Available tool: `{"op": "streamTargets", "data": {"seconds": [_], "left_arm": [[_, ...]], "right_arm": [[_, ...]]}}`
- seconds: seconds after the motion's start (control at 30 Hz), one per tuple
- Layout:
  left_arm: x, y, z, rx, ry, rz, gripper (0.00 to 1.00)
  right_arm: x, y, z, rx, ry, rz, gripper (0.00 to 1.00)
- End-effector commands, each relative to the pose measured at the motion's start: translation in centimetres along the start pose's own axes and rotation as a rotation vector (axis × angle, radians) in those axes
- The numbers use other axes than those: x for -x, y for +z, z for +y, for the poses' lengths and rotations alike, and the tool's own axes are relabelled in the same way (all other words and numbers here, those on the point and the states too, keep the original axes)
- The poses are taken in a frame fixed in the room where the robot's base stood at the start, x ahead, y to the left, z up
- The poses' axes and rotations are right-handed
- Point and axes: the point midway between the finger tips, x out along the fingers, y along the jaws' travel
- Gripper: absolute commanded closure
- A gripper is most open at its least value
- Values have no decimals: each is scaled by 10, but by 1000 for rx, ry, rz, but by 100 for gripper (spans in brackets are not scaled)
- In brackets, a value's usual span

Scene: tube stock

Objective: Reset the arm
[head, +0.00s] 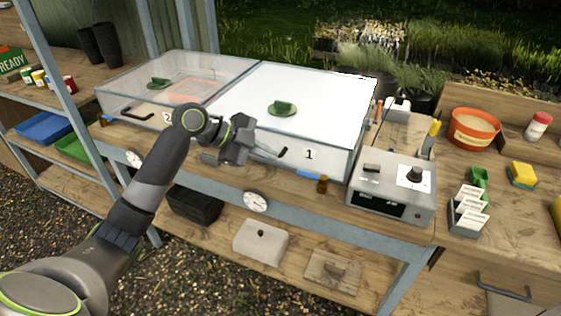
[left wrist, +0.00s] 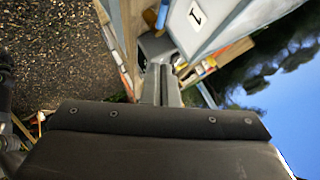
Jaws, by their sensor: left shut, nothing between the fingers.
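My left arm comes in from the left in the head view. My left gripper (head: 266,149) is shut and empty, in front of the box marked 1 (head: 324,168), close to its dark front handle. Whether the fingers touch the box I cannot tell. In the left wrist view the shut fingers (left wrist: 162,85) point toward the bench, with the box marked 1 (left wrist: 210,20) just beyond them. My right gripper is not in view.
A box marked 2 (head: 120,103) with a clear lid stands left of box 1. An orange pot (head: 473,129) is farther right. Gravel lies in front of the bench.

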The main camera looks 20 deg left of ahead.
Motion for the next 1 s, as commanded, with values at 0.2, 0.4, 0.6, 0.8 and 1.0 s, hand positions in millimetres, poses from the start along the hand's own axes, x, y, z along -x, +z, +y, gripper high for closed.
{"op": "streamTargets", "data": {"seconds": [0.2, 0.4, 0.6, 0.8, 1.0], "left_arm": [[11, 0, 0, 0, 0, 1, 100], [7, 4, 9, 25, 8, -12, 100], [-24, 33, 85, 235, 40, -136, 100], [-39, 59, 190, 562, 12, -336, 100], [-24, 68, 284, 904, -99, -541, 100]], "right_arm": [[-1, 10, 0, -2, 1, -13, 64], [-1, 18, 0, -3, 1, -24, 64], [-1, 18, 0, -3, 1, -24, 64], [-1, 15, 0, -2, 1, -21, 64], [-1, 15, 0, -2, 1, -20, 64]]}}
